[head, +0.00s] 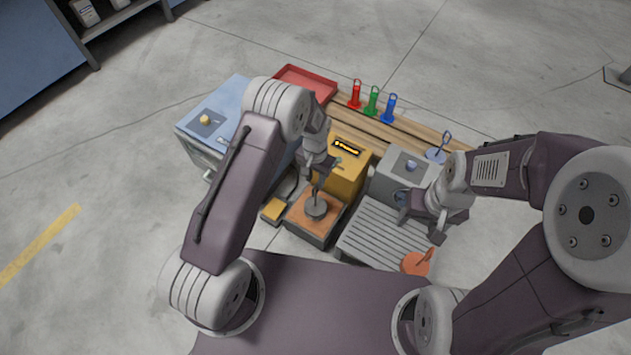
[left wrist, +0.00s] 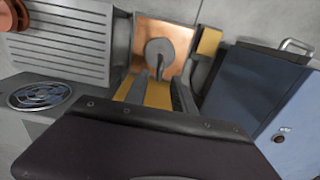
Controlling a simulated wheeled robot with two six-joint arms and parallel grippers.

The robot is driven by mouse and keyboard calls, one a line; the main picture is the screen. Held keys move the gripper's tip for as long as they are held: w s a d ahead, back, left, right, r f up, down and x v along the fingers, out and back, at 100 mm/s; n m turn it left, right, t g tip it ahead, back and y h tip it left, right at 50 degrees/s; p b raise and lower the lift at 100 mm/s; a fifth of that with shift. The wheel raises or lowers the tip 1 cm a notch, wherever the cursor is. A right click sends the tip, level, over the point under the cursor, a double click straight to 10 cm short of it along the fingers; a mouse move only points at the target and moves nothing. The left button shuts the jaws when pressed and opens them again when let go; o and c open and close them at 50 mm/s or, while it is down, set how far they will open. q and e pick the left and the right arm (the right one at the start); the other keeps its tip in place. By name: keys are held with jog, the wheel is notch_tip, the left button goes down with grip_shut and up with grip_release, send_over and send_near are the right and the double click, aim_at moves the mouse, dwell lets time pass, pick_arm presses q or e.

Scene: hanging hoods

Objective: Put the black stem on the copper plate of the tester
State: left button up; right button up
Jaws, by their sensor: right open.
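The black stem (head: 316,208), a dark disc with a thin upright rod, is over the middle of the tester's copper plate (head: 300,213). It also shows in the left wrist view (left wrist: 160,50), against the copper plate (left wrist: 140,30). I cannot tell whether the disc touches the plate. My left gripper (head: 317,178) is directly above the disc, with its fingers (left wrist: 159,88) at the rod's upper part. Whether they grip the rod is unclear. My right gripper (head: 420,226) is open and empty above the grey ribbed rack.
The yellow tester housing (head: 352,180) stands behind the copper plate. An orange stem (head: 416,263) is by the ribbed rack (head: 375,235). A blue box (head: 195,143), a red tray (head: 305,82) and a wooden shelf with red, green and blue holders (head: 372,101) stand behind.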

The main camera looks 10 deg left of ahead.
pick_arm(q)
jog(key=shift+r, duration=0.5)
pick_arm(e)
jog(key=shift+r, duration=0.25)
